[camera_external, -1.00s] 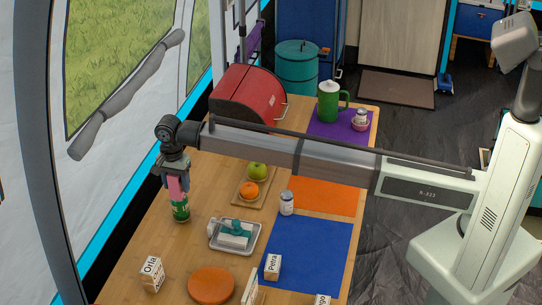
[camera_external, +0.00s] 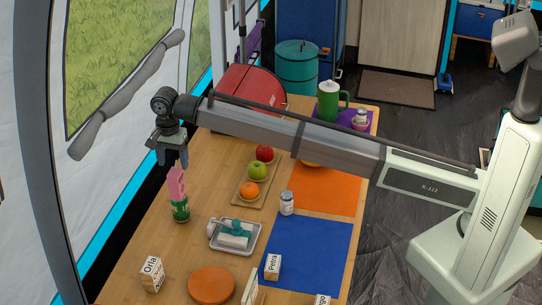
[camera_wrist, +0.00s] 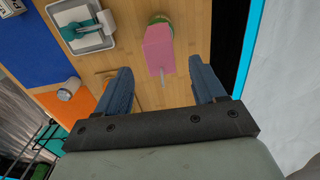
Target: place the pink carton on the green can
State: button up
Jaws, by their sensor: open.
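The pink carton (camera_external: 176,184) stands on top of the green can (camera_external: 181,211) on the wooden table. In the wrist view the pink carton (camera_wrist: 159,48) covers most of the green can (camera_wrist: 160,19). My gripper (camera_external: 173,163) is open and empty, above and clear of the carton. In the wrist view my gripper's fingers (camera_wrist: 165,88) are spread apart, and the carton shows beyond them.
A grey tray (camera_external: 213,241) with a white and teal item is right of the can. A wooden board (camera_external: 240,202) holds fruit. A white can (camera_external: 287,203) stands near the orange mat (camera_external: 330,195). The tent wall is close on the left.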

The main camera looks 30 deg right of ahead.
jog(key=shift+r, duration=1.6)
